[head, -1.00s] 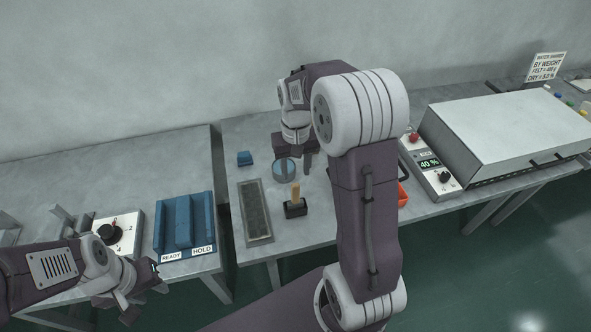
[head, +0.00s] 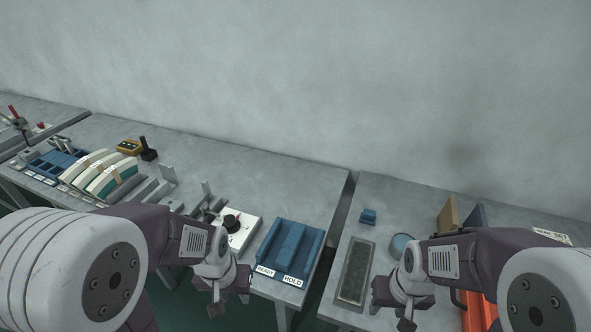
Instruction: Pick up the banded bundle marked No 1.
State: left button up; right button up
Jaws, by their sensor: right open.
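Several curved white and teal bundles (head: 103,172) with tan bands stand in a rack on the left table. Small white labels show along the rack's front, too small to read, so I cannot tell which bundle is No 1. My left gripper (head: 228,303) hangs in front of the table, to the right of the bundles and well apart from them; its jaw opening is unclear. My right gripper (head: 391,308) is open and empty over the front of the right table, beside the dark narrow tray.
A blue holder (head: 290,250) marked READY and HOLD and a white box with a black knob (head: 240,231) stand right of the bundles. A yellow device (head: 130,147) stands behind them. A dark tray (head: 356,271) lies on the right table.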

aim_at(113, 176)
jog(key=u, duration=1.65)
